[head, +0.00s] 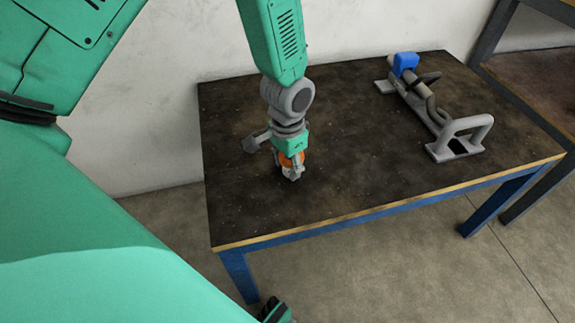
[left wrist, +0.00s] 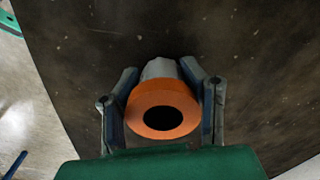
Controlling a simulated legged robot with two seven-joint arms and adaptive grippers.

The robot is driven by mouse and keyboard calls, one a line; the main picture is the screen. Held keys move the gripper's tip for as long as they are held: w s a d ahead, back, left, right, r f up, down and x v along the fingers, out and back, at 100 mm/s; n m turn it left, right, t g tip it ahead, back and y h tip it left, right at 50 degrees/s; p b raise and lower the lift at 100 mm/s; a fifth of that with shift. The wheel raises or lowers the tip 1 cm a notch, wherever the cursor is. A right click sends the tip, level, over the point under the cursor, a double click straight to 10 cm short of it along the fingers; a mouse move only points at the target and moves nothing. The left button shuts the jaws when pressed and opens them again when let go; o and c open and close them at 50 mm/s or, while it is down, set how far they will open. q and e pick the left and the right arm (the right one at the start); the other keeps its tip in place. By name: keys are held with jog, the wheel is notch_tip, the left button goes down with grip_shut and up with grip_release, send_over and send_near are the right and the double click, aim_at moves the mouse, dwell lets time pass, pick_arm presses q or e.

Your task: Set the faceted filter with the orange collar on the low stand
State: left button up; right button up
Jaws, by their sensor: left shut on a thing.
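My left gripper (head: 291,160) reaches down over the dark table and is shut on the filter with the orange collar (head: 291,159). In the left wrist view the filter's orange collar (left wrist: 150,91) shows as a ring around a dark hole, with the grey faceted body beyond it between the two fingers (left wrist: 162,75). The filter is at or just above the tabletop; I cannot tell if it touches. A long, low grey stand (head: 437,127) lies at the right of the table, with a pipe and a blue block on it. My right gripper is not seen.
The dark table (head: 340,150) has a pale front edge and blue legs. Its top between my left gripper and the grey stand is clear. A white wall (head: 350,30) stands behind. Another table (head: 535,50) is at the far right.

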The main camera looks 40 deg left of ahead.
pick_arm(q)
jog(key=shift+a+f, duration=0.15)
jog(key=shift+f, duration=0.05)
jog(key=o, duration=1.1)
jog(key=shift+a, duration=0.2)
jog(key=shift+o, duration=0.2)
jog(key=shift+a+f, duration=0.1)
jog(key=shift+a, duration=0.15)
jog(key=shift+d, duration=0.15)
notch_tip(320, 180, up, 12)
jog(key=p, duration=0.5)
jog(key=shift+f, duration=0.1)
jog(key=shift+d+r, duration=0.1)
jog(key=shift+r, duration=0.25)
jog(key=shift+d, duration=0.1)
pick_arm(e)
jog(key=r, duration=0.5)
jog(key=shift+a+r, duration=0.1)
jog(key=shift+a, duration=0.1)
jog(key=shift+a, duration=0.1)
